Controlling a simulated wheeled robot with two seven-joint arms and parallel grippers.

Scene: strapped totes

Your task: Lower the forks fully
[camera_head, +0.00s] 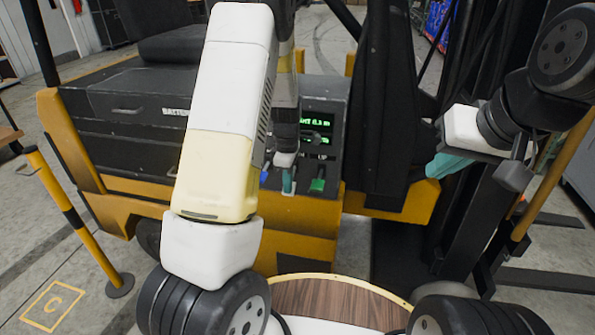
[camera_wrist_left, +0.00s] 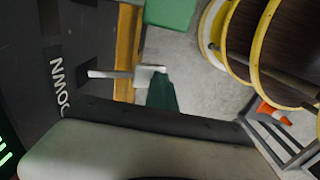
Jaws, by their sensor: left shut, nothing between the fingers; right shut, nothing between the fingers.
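The forklift's dark control panel (camera_head: 300,150) stands at the middle of the head view, with a blue lever (camera_head: 264,176) and a green lever (camera_head: 318,184). My left gripper (camera_head: 288,182) is shut and empty, pointing down among the levers; I cannot tell if it touches one. In the left wrist view its teal fingers (camera_wrist_left: 160,95) are beside a pale metal rod (camera_wrist_left: 108,74), near the word DOWN. My right gripper (camera_head: 445,166) is shut and empty, in front of the mast. Dark forks (camera_head: 545,280) extend to the right, low over the floor.
A green display (camera_head: 316,121) partly reads "0.3 m". A yellow-and-black post (camera_head: 75,220) stands at left. The dark mast (camera_head: 465,235) rises at right. A round wood-topped surface (camera_head: 335,302) is at the front. An orange cone (camera_wrist_left: 272,114) shows in the left wrist view.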

